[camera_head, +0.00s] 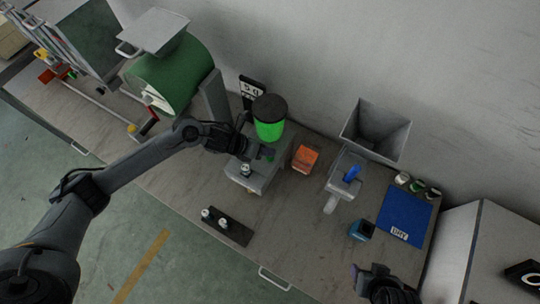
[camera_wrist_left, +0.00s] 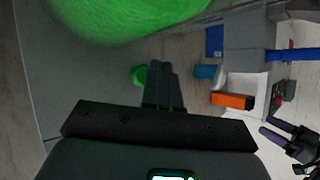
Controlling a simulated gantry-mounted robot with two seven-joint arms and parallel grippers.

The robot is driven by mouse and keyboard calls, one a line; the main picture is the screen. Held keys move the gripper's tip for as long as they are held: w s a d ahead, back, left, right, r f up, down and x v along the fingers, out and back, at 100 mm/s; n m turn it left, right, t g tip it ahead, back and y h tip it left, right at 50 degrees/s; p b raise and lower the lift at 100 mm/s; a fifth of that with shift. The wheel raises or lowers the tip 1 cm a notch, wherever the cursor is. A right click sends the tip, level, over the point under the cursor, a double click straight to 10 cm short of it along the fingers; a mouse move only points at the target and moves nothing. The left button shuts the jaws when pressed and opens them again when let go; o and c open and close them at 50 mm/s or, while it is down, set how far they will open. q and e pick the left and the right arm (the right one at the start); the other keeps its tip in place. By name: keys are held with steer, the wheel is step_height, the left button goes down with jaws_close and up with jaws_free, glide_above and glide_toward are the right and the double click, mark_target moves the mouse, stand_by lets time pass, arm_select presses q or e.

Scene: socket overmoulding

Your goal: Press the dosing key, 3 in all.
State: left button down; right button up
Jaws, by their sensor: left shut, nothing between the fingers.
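The dosing unit has a clear jar of bright green material (camera_head: 269,129) with a black lid above a grey base (camera_head: 262,183). The dosing key looks like the small green button (camera_head: 270,154) below the jar; it also shows in the left wrist view (camera_wrist_left: 139,75). My left gripper (camera_head: 265,151) is shut and empty, its fingertips close beside the key. In the left wrist view the fingers (camera_wrist_left: 161,75) appear just right of it; I cannot tell whether they touch. A small metal-and-white part (camera_head: 246,170) stands on the base. My right gripper (camera_head: 372,272) is empty at the lower right, its fingers apart.
A black sign (camera_head: 252,88) stands behind the jar. An orange box (camera_head: 305,158), a grey fixture with a blue handle (camera_head: 350,174), a grey bin (camera_head: 377,134) and a blue mat (camera_head: 405,211) lie rightward. A black strip (camera_head: 227,227) with small parts lies in front.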

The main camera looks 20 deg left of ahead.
arm_select(q)
steer(key=shift+f, duration=0.15)
stand_by(0.8)
steer(key=shift+f+b, duration=0.3)
steer(key=shift+b, duration=0.3)
steer(key=shift+f, duration=0.15)
stand_by(0.3)
steer(key=shift+f+b, duration=0.45)
steer(key=shift+b, duration=0.2)
stand_by(0.5)
steer(key=shift+r+p, duration=0.6)
steer(key=shift+r, duration=0.35)
steer(key=shift+r, duration=0.2)
